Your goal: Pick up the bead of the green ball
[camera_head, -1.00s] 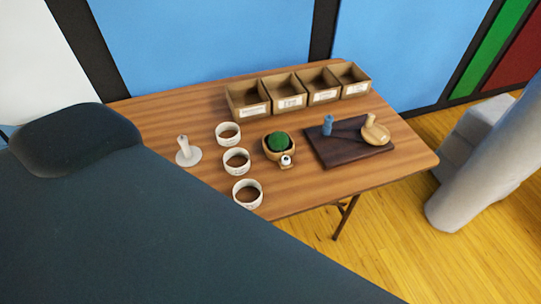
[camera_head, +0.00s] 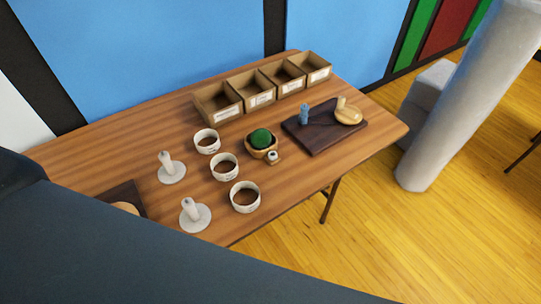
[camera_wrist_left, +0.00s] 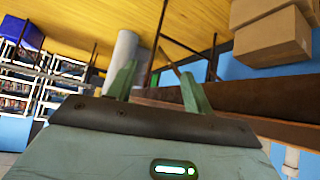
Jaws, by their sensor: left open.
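The green ball (camera_head: 261,138) sits in a small wooden bowl (camera_head: 262,153) near the middle of the table in the head view. A small white piece with a dark centre (camera_head: 272,157) is at the bowl's front right; I cannot tell whether it is a bead. My left gripper (camera_wrist_left: 158,82) shows in the left wrist view with its two green fingers apart and nothing between them. The ball is not visible in that view. The head view shows a large dark part of my arm at the lower left, but no gripper. My right gripper is not in view.
Several white cups (camera_head: 224,167) stand left of the bowl, beside two white stands (camera_head: 194,215). A row of labelled wooden boxes (camera_head: 262,93) lines the back. A dark board (camera_head: 323,130) at right holds a blue piece and a wooden piece. A grey column (camera_head: 460,100) stands beyond.

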